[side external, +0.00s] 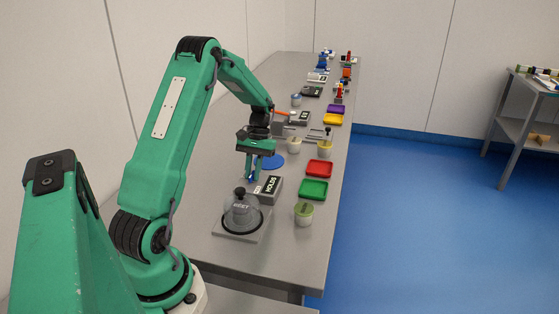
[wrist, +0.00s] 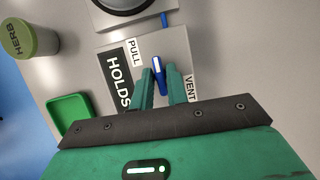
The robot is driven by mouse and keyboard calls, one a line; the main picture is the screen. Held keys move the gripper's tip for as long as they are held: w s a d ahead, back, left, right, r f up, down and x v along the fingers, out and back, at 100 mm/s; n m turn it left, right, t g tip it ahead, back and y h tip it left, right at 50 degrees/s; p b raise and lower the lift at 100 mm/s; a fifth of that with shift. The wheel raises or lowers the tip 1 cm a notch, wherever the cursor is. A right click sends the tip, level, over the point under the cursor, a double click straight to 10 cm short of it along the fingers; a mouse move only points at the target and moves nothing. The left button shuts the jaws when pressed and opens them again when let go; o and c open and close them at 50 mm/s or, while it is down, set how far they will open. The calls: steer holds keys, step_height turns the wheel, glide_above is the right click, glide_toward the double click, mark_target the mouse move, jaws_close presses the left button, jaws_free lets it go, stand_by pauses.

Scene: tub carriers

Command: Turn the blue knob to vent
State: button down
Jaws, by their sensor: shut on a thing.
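The blue knob (wrist: 157,66) sits on a grey box (wrist: 112,43) and has a white mark along its upper end. My gripper (wrist: 158,74) is shut on the knob, one finger on each side. The PULL label (wrist: 135,51) is to the upper left of the knob and the VENT label (wrist: 188,88) to its lower right. The white mark points up the picture, not at VENT. In the side view my gripper (side external: 250,178) is low over the box (side external: 275,183), and the fingers mostly hide the knob.
A grey domed tub (side external: 242,214) on a plate stands in front of the box. A green tray (side external: 313,189), a red tray (side external: 319,168) and a green-lidded HERB jar (wrist: 33,38) are nearby. More trays and small stations line the bench behind.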

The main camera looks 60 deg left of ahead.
steer(key=shift+m, duration=1.1)
steer(key=shift+w+d, duration=0.1)
stand_by(0.4)
steer(key=c, duration=1.4)
jaws_free()
steer(key=shift+c, duration=0.2)
steer(key=shift+o, duration=0.2)
steer(key=shift+r, duration=0.2)
steer(key=shift+a+r, duration=0.2)
steer(key=v, duration=0.7)
